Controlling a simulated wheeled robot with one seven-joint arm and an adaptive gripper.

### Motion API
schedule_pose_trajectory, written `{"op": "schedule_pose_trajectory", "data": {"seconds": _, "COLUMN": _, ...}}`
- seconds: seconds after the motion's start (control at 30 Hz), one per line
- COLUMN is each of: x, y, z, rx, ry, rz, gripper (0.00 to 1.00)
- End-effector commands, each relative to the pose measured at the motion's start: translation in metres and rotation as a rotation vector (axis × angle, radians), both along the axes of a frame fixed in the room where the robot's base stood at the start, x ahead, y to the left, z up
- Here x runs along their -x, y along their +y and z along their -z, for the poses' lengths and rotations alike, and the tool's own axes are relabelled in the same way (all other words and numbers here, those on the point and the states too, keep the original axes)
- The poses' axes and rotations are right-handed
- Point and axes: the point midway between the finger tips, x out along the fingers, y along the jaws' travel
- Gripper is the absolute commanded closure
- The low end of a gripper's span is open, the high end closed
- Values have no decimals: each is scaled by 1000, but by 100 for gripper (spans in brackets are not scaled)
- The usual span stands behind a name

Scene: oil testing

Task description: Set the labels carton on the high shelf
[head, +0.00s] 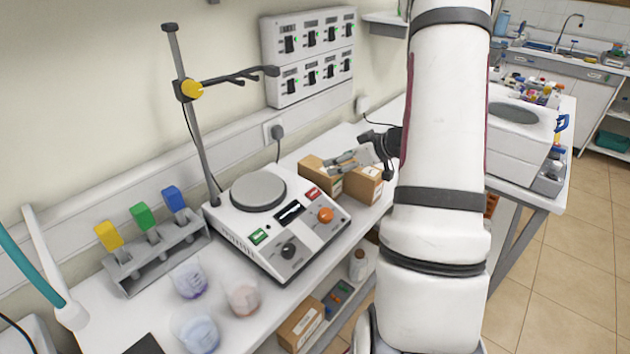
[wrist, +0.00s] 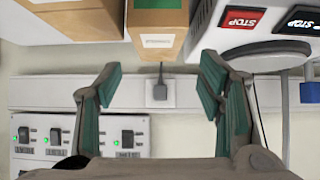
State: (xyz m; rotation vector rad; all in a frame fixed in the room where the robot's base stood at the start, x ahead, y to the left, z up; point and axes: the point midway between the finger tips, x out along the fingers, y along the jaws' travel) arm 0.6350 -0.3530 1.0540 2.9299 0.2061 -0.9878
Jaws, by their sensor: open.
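Two brown cartons stand side by side on the bench in the head view, a left one (head: 318,179) and a right one (head: 364,186). Which is the labels carton I cannot tell, as the print is too small. In the wrist view, one carton with a white label and a green patch (wrist: 172,18) is ahead between my fingers' line, and another carton (wrist: 70,24) is at upper left. My gripper (head: 343,160) is open and empty, just above the cartons; its spread fingers show in the wrist view (wrist: 158,88). A grey wall shelf (head: 386,21) is high up, partly behind my arm.
A hotplate (head: 258,192) with a clamp stand (head: 190,100) is left of the cartons. Another carton (head: 300,325) is on the lower shelf. Wall switch panels (head: 310,50) are behind.

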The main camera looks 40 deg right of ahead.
Motion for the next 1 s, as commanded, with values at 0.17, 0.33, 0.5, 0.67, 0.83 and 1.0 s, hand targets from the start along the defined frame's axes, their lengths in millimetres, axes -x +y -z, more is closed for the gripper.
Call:
{"op": "schedule_pose_trajectory", "data": {"seconds": 0.17, "x": -25, "y": 4, "z": 20, "rx": 0, "ry": 1, "rz": -1, "gripper": 38}}
{"op": "schedule_pose_trajectory", "data": {"seconds": 0.33, "x": -36, "y": 5, "z": 27, "rx": 1, "ry": 0, "rz": 0, "gripper": 38}}
{"op": "schedule_pose_trajectory", "data": {"seconds": 0.5, "x": -43, "y": 6, "z": 32, "rx": 2, "ry": 0, "rz": -1, "gripper": 38}}
{"op": "schedule_pose_trajectory", "data": {"seconds": 0.67, "x": -59, "y": 7, "z": 45, "rx": 1, "ry": 1, "rz": -1, "gripper": 38}}
{"op": "schedule_pose_trajectory", "data": {"seconds": 0.83, "x": -76, "y": 10, "z": 58, "rx": 0, "ry": 0, "rz": 0, "gripper": 38}}
{"op": "schedule_pose_trajectory", "data": {"seconds": 1.0, "x": -78, "y": 10, "z": 59, "rx": 1, "ry": -1, "rz": 2, "gripper": 38}}
